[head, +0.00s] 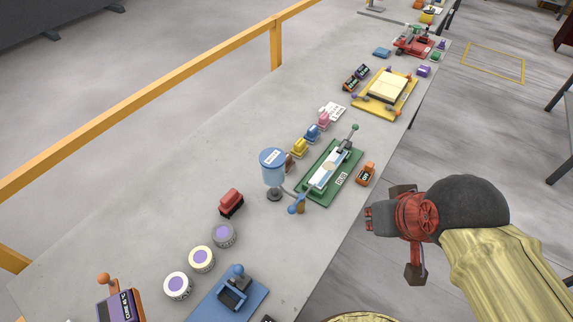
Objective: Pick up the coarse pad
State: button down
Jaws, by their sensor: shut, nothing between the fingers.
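No label I can read marks the coarse pad. Three round pad-like discs with purple tops stand in a slanting row at the lower left of the head view: a grey disc (224,235), a cream disc (201,259) and a white disc (177,286). I cannot tell which, if any, is the coarse one. Several small coloured blocks, among them a yellow one (299,147), stand farther back. My gripper (369,217) is shut and empty. It appears at the right of the slab's front edge, apart from the discs, with its fingers pointing left.
The long grey slab (150,205) has clear room on its left. A blue canister on a stand (273,170), a green-based fixture (318,195) and a red block (231,202) stand near the discs. A blue-based device (228,300) and a purple device (120,307) are at the front.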

aim_at(289, 164)
jog(key=u, duration=0.5)
jog(key=i+l+u, duration=0.2)
jog(key=l, duration=0.15)
jog(key=i+l+u, duration=0.15)
jog(key=l, duration=0.2)
jog(key=i+l+u, duration=0.2)
jog(key=l, duration=0.15)
jog(key=l+u, duration=0.15)
jog(key=l, duration=0.2)
jog(key=i+l, duration=0.1)
jog(key=l, duration=0.25)
jog(key=i+l, duration=0.15)
jog(key=l, duration=0.2)
